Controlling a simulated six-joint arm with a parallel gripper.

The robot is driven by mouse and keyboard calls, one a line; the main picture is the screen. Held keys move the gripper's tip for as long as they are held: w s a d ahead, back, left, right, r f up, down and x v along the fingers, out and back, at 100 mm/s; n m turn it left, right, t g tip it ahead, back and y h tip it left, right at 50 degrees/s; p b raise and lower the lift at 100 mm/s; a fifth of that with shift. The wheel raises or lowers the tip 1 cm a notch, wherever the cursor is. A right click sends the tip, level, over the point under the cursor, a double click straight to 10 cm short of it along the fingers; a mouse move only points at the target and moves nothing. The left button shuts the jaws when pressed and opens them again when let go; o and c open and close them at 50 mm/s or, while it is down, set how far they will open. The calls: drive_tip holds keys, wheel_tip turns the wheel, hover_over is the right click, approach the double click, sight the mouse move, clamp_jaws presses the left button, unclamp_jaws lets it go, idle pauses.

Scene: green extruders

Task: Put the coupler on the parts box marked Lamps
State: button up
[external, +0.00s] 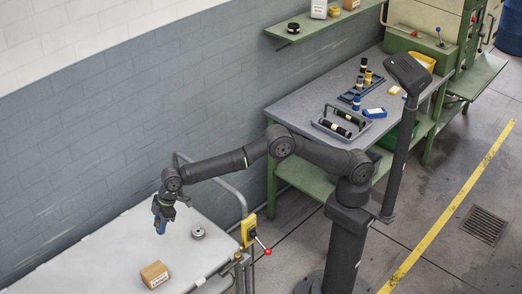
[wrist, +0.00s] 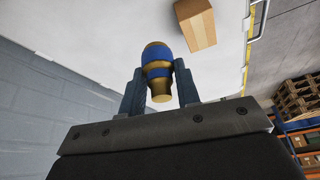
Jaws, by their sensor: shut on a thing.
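A blue and brass cylindrical part, which looks like the coupler (wrist: 158,70), is held between the two fingers of my gripper (wrist: 160,92). In the external view my gripper (external: 163,208) points down over the light table, with the coupler (external: 160,226) hanging below it; it appears clear of the tabletop. A small brown parts box (external: 155,274) with a white label stands on the table, nearer the camera than the gripper. The label is too small to read. The box (wrist: 195,24) also shows in the wrist view, beyond the fingertips and to the right, apart from the coupler.
A grey round part (external: 198,233) lies on the light table (external: 110,255) just right of the coupler. A yellow switch box (external: 249,230) with a red knob is at the table's right edge. The back workbench (external: 290,98) holds trays and several small parts. The wall is behind.

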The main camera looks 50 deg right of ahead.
drive_tip(key=s+a+f, duration=0.1)
drive_tip(key=a, duration=0.1)
drive_tip(key=s+a+f, duration=0.4)
drive_tip(key=a, duration=0.1)
drive_tip(key=shift+s+a+f, duration=0.1)
drive_tip(key=shift+s+f, duration=0.1)
drive_tip(key=shift+f, duration=2)
drive_tip(key=shift+f, duration=0.1)
drive_tip(key=o, duration=1.1)
drive_tip(key=shift+c, duration=0.2)
drive_tip(key=v, duration=1.2)
drive_tip(key=x, duration=1.1)
drive_tip(key=shift+w+a+f, duration=0.1)
drive_tip(key=shift+a+f, duration=0.1)
drive_tip(key=shift+f, duration=0.15)
drive_tip(key=shift+r, duration=1.1)
